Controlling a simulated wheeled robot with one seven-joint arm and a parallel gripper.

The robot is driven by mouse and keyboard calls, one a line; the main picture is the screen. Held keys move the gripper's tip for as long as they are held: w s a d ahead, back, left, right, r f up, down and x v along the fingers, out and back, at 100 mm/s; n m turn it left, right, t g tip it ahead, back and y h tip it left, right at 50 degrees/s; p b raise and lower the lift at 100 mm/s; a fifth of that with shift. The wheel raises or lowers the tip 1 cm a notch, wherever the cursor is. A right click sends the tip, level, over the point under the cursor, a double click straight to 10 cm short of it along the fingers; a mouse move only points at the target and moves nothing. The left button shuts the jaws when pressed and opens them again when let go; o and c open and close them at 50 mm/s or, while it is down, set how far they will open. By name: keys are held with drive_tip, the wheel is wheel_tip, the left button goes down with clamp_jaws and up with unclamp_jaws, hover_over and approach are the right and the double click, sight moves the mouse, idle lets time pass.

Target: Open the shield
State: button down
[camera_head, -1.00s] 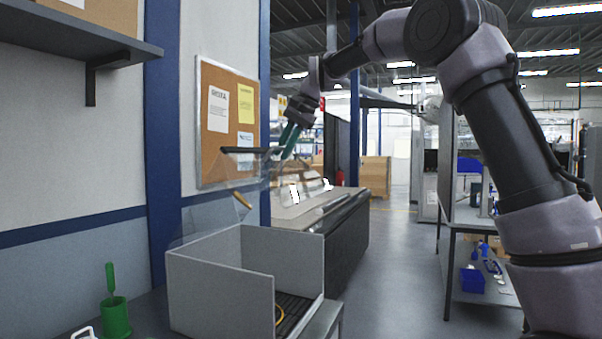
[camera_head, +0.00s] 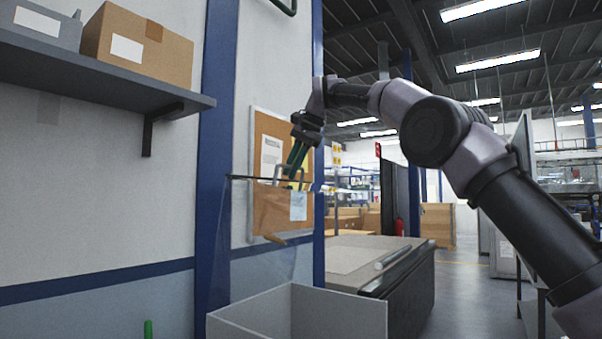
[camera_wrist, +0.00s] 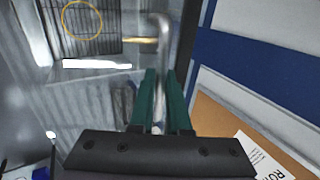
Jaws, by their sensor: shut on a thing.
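The shield (camera_head: 262,222) is a clear panel with a dark top edge. In the head view it stands raised, nearly upright, above the back of a grey open-topped box (camera_head: 240,322). A grey bar handle (camera_head: 279,170) sits at its top edge. My gripper (camera_head: 296,168), with green fingers, is shut on the handle. In the wrist view my gripper (camera_wrist: 160,85) points at the bent grey handle (camera_wrist: 162,35), which runs down between the fingers. The exact grip is partly hidden by the fingers.
A yellow ring (camera_wrist: 82,18) lies on the box's dark slatted floor. A cork board (camera_head: 268,130) hangs on the wall behind the shield. A wall shelf (camera_head: 95,85) with boxes is at upper left. A workbench (camera_head: 350,262) stands behind, with open floor to its right.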

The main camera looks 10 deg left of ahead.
drive_tip(key=shift+w+a+r, duration=0.1)
drive_tip(key=shift+a, duration=0.3)
drive_tip(key=c, duration=0.9)
unclamp_jaws()
drive_tip(key=shift+r, duration=0.1)
drive_tip(key=shift+v, duration=1.5)
drive_tip(key=shift+s+d, duration=0.75)
drive_tip(key=shift+d, duration=1.1)
drive_tip(key=shift+s+d, duration=0.75)
drive_tip(key=shift+d, duration=1.1)
drive_tip(key=shift+s+d, duration=0.8)
drive_tip(key=shift+d, duration=1.05)
